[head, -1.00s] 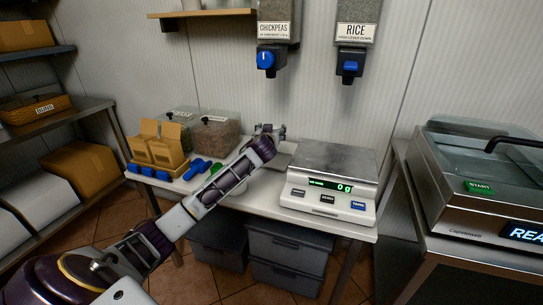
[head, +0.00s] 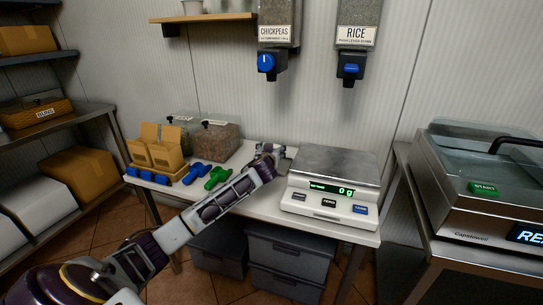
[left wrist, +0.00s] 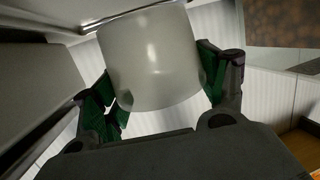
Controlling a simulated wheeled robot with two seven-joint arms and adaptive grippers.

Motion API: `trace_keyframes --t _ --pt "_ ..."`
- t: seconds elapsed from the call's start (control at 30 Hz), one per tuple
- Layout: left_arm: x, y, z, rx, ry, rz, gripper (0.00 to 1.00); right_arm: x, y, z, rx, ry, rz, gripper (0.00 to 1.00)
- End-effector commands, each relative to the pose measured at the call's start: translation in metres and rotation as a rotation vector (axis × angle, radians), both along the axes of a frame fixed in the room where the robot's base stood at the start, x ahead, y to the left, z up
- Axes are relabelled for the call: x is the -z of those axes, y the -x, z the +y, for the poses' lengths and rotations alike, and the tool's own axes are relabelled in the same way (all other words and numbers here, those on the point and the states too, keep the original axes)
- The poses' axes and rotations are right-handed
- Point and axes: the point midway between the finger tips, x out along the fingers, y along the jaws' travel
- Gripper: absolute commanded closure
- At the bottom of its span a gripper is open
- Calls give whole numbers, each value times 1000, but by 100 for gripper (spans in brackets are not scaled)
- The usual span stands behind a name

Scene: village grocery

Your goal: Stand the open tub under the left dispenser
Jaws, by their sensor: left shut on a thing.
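The tub (left wrist: 150,60) is a pale, translucent white cup that fills the upper middle of the left wrist view. My left gripper (left wrist: 162,88) is shut on it, with one green-padded finger on each side. In the head view my left gripper (head: 270,152) is over the back of the counter, just left of the scale, and the tub cannot be made out there. The left dispenser (head: 278,33), labelled CHICKPEAS, hangs on the wall above, with a blue knob (head: 266,63). My right gripper is not in view.
A scale (head: 328,195) reading 0 g stands on the counter (head: 222,202) right of the gripper.

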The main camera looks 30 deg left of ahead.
Motion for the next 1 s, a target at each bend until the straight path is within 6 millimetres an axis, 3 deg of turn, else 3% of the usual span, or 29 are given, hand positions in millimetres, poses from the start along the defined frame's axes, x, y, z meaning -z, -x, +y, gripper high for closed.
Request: trace_keyframes --t 0.2,0.73,0.77,0.9,1.0 --pt "22 0 0 0 -1 0 37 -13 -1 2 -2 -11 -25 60" --pt "28 0 0 0 1 0 37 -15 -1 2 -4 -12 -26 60" --pt "27 0 0 0 1 0 23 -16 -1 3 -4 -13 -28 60" --pt "27 0 0 0 0 0 6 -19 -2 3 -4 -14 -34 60" --pt "27 0 0 0 0 0 6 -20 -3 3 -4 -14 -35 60"
